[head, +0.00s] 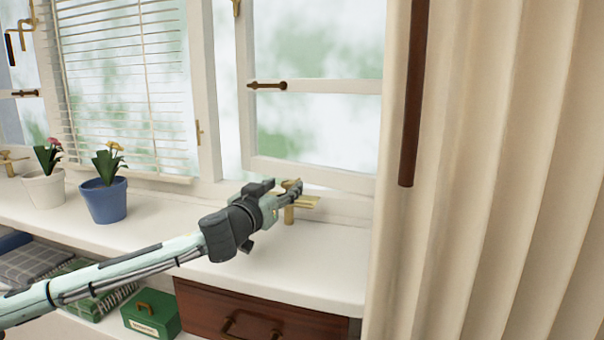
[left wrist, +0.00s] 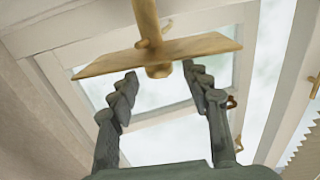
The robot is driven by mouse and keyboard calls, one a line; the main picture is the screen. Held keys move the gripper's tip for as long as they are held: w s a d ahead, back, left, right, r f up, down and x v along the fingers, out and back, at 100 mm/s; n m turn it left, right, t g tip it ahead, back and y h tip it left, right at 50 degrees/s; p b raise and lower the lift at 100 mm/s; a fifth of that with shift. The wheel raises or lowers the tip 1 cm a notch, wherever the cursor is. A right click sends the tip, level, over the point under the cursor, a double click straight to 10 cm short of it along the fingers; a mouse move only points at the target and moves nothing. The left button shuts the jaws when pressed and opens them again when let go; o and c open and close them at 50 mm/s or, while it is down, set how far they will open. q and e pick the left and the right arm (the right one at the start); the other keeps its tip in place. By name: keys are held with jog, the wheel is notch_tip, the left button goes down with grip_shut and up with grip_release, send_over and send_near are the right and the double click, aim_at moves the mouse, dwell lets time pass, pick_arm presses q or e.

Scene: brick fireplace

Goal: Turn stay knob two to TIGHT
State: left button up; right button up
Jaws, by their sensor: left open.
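A brass window stay (head: 306,202) with a small knob stands on the sill at the foot of the right casement. My left gripper (head: 296,187) is at this stay and hides part of it. In the left wrist view, the open fingers (left wrist: 160,78) point at the stay's flat brass plate (left wrist: 210,46). A round brass piece (left wrist: 158,70), likely the knob, lies between the fingertips' lines with gaps on both sides. I cannot read any TIGHT marking. Another brass stay (head: 10,162) is at the far left. My right gripper is not in view.
A blue pot (head: 104,203) and a white pot (head: 45,189) with flowers stand on the white sill (head: 310,262). A beige curtain (head: 490,180) and a dark hanging rod (head: 414,100) are at right. A green box (head: 152,315) and a wooden drawer (head: 255,312) are below.

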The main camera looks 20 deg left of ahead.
aim_at(291, 180)
pick_arm(q)
jog(key=shift+w+r, duration=0.1)
jog(key=shift+w, duration=0.3)
jog(key=w, duration=0.6)
jog(key=shift+w+d+p, duration=0.3)
jog(key=shift+d+p, duration=0.05)
jog(key=shift+p, duration=0.05)
jog(key=c, duration=1.1)
grip_shut()
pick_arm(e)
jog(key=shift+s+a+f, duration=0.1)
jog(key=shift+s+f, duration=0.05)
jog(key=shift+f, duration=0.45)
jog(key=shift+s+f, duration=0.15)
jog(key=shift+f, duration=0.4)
